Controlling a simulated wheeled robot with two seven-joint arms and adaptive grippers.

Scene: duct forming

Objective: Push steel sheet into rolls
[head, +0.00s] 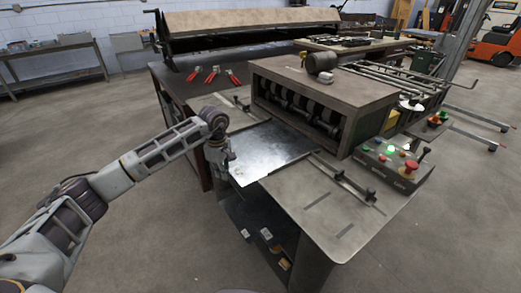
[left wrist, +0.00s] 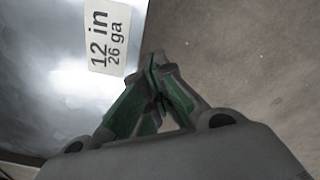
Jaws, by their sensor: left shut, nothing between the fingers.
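The shiny steel sheet (head: 268,150) lies flat on the machine's feed table, its far edge close to the rolls (head: 300,104) in the machine's front opening. My left gripper (head: 222,166) is at the sheet's near left edge, pointing down. In the left wrist view the gripper (left wrist: 155,72) is shut with its fingertips together and empty, beside the edge of the sheet (left wrist: 60,75). A white label (left wrist: 108,35) on the sheet reads "12 in 26 ga". Whether the fingers touch the sheet edge I cannot tell. My right gripper is not in view.
The roll-forming machine (head: 325,88) stands on the table (head: 325,205), with guide rails on both sides of the sheet. A control box (head: 395,165) with coloured buttons sits at right. Red-handled tools (head: 213,74) lie on a dark bench behind. The floor at left is clear.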

